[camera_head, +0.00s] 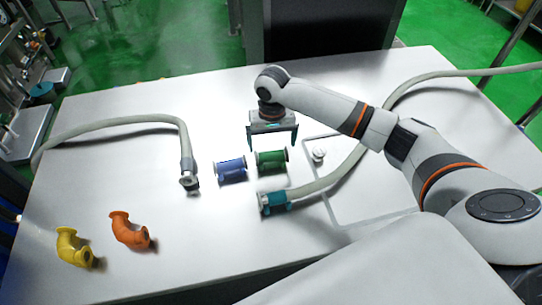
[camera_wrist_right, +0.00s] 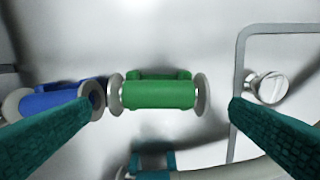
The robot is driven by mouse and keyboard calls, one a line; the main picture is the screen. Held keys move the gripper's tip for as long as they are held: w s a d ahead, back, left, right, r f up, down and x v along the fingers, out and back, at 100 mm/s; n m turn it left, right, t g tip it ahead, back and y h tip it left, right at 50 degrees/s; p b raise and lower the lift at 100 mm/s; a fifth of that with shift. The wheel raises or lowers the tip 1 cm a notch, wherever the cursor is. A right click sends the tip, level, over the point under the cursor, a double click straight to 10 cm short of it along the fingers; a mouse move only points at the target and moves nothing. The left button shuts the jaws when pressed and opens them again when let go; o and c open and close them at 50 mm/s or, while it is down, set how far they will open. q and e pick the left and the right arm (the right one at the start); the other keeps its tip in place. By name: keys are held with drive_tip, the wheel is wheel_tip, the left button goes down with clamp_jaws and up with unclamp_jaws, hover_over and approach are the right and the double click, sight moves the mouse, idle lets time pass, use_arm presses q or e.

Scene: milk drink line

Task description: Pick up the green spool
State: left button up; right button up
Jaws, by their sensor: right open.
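The green spool (camera_head: 271,160) lies on its side on the white table, with grey flanges at its ends. It also shows in the middle of the right wrist view (camera_wrist_right: 160,93), between the two teal fingers. My right gripper (camera_head: 272,145) is open and empty, just behind and above the spool in the head view. In the right wrist view its fingertips (camera_wrist_right: 165,103) are on either side of the spool, apart from it. My left gripper is not in view.
A blue spool (camera_head: 231,171) lies close left of the green one. A hose with a teal end (camera_head: 275,202) lies in front, and a round metal fitting (camera_head: 318,155) is at right. A grey hose (camera_head: 187,165), an orange elbow (camera_head: 129,231) and a yellow elbow (camera_head: 71,247) are further left.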

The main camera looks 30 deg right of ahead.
sight(272, 152)
drive_tip(key=shift+f, duration=3.1)
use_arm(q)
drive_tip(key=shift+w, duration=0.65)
use_arm(e)
drive_tip(key=c, duration=1.1)
